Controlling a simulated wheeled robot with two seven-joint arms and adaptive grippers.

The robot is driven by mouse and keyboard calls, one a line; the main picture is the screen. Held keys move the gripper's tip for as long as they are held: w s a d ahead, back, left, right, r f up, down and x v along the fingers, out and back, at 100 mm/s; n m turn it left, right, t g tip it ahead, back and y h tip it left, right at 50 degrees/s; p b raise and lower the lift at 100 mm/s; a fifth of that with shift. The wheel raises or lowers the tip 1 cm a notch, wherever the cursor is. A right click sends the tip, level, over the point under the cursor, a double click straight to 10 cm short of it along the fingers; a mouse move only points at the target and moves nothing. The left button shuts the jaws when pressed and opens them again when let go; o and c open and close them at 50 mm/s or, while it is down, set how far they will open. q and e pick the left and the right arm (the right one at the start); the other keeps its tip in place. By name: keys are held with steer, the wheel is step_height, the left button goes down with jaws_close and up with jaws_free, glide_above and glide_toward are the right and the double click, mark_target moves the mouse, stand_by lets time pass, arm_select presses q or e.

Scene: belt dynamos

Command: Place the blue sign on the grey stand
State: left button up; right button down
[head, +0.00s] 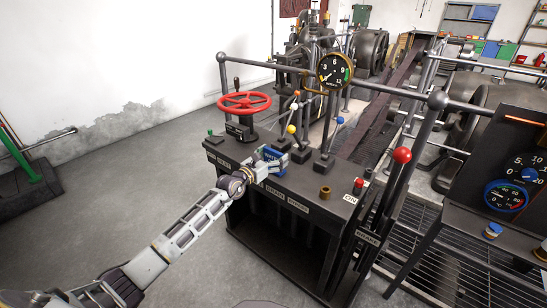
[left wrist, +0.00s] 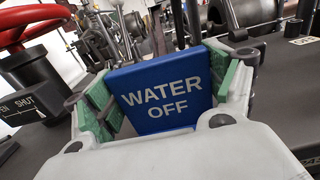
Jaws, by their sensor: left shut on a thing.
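The blue sign (head: 273,153) reads WATER OFF in the left wrist view (left wrist: 160,95). It stands roughly upright between the green-padded fingers of my left gripper (head: 268,164), which is shut on it. Gripper and sign are at the front part of the dark console top (head: 308,177). I cannot tell whether the sign touches the top. I cannot make out a separate grey stand for certain; the sign and gripper hide part of the top. My right gripper is not in view.
A red handwheel (head: 244,103) stands left of the sign. A brass piece (head: 325,192) sits right of the sign. A gauge (head: 335,69) hangs on the rail behind.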

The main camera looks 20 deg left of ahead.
arm_select(q)
steer(key=shift+f, duration=0.1)
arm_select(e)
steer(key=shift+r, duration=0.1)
arm_select(q)
steer(key=o, duration=1)
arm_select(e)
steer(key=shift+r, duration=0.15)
